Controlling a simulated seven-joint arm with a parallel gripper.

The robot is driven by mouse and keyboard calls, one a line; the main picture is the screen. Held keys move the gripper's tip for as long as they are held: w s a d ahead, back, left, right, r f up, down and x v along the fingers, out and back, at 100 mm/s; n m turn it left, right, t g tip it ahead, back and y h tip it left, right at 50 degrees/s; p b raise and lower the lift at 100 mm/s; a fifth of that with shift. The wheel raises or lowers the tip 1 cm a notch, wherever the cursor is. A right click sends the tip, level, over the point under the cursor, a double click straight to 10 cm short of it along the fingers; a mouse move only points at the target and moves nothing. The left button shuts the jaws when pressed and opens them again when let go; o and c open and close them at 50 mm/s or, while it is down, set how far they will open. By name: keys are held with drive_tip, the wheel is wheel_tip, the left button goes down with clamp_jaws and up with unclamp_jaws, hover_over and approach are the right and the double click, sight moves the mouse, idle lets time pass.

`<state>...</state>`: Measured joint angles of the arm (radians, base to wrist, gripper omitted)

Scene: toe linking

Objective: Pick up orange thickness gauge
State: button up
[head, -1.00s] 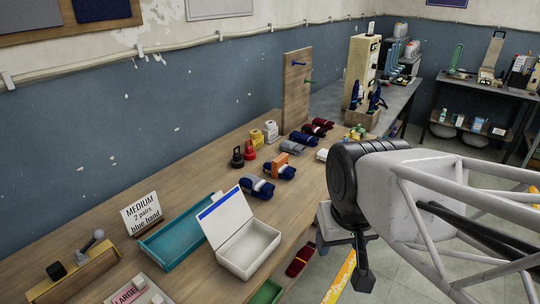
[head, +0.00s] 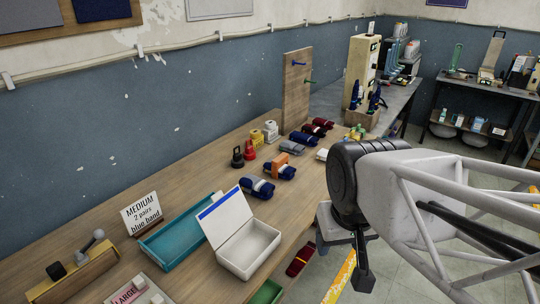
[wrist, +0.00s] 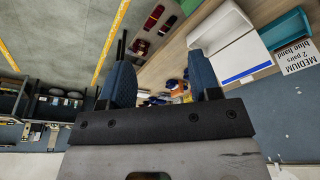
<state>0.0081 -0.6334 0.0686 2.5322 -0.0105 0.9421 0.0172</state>
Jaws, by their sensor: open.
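The orange thickness gauge (head: 276,161) is a small orange piece standing on the wooden table beside rolled blue-and-grey socks. Whether it touches the socks I cannot tell. In the wrist view an orange patch (wrist: 178,91) shows between my fingers, small and partly crowded by dark rolls. My gripper (head: 350,245) is off the table's right edge in the head view, well to the right of and nearer than the gauge. In the wrist view my gripper (wrist: 162,80) has its two blue fingers wide apart, with nothing held between them.
An open white box (head: 248,250), a teal tray (head: 180,240) and a "MEDIUM" sign (head: 141,212) stand on the near table. Red and black weights (head: 249,151) stand behind the gauge. Several sock rolls (head: 257,187) lie around it. An upright pegboard (head: 296,92) stands farther back.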

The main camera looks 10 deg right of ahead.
drive_tip(key=shift+o, duration=0.4)
drive_tip(key=shift+w+r, duration=0.1)
drive_tip(key=w+r+m, duration=0.1)
drive_tip(key=w+r, duration=0.1)
drive_tip(key=w, duration=0.6)
drive_tip(key=w+r+m, duration=0.1)
drive_tip(key=w+r, duration=0.1)
drive_tip(key=w, duration=0.6)
drive_tip(key=m+g, duration=0.3)
drive_tip(key=m, duration=0.4)
hover_over(279, 157)
wheel_tip(279, 157, down, 17)
drive_tip(key=shift+s+r, duration=0.1)
drive_tip(key=shift+w, duration=0.25)
drive_tip(key=shift+f, duration=0.25)
